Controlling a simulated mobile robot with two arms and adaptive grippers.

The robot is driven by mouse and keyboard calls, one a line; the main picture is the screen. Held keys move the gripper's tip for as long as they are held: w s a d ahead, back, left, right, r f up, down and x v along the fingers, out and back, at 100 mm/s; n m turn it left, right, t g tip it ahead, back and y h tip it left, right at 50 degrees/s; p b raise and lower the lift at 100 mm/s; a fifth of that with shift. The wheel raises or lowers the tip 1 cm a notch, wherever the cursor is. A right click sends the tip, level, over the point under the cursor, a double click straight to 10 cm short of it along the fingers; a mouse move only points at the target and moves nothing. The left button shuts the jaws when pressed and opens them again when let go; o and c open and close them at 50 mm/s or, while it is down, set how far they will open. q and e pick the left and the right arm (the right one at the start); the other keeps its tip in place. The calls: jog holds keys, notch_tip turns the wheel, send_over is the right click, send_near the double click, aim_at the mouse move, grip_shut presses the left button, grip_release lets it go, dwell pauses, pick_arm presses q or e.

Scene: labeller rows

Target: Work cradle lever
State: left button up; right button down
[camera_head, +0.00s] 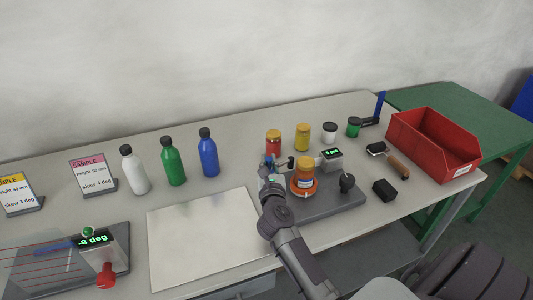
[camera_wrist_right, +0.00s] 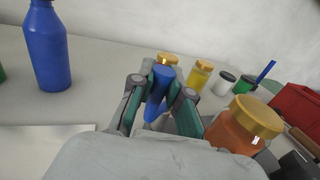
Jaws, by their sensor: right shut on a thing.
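The cradle is a grey base plate (camera_head: 325,205) on the table, with an orange jar (camera_head: 303,180) with a gold lid upright in an orange holder. The jar also shows at the right of the wrist view (camera_wrist_right: 235,133). A small box with a green display (camera_head: 331,157) stands behind it, and a black knob (camera_head: 347,183) is at the right. My right gripper (camera_head: 268,172) is at the left of the jar. In the wrist view its fingers (camera_wrist_right: 160,105) are shut on a blue lever handle (camera_wrist_right: 161,78). The lever's lower part is hidden. My left gripper is out of view.
White, green and blue bottles (camera_head: 208,153) stand left of the cradle, behind a pale sheet (camera_head: 205,240). Several small jars (camera_head: 302,134) stand behind it. A roller (camera_head: 390,160), a black block (camera_head: 384,189) and a red bin (camera_head: 432,147) are to the right.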

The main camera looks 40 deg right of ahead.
jog(key=shift+s+d+r+n+t+y+p, duration=0.15)
jog(key=shift+n+t+y+p, duration=0.3)
jog(key=shift+y, duration=0.25)
jog(key=c, duration=1.1)
grip_release()
jog(key=shift+v, duration=6.05)
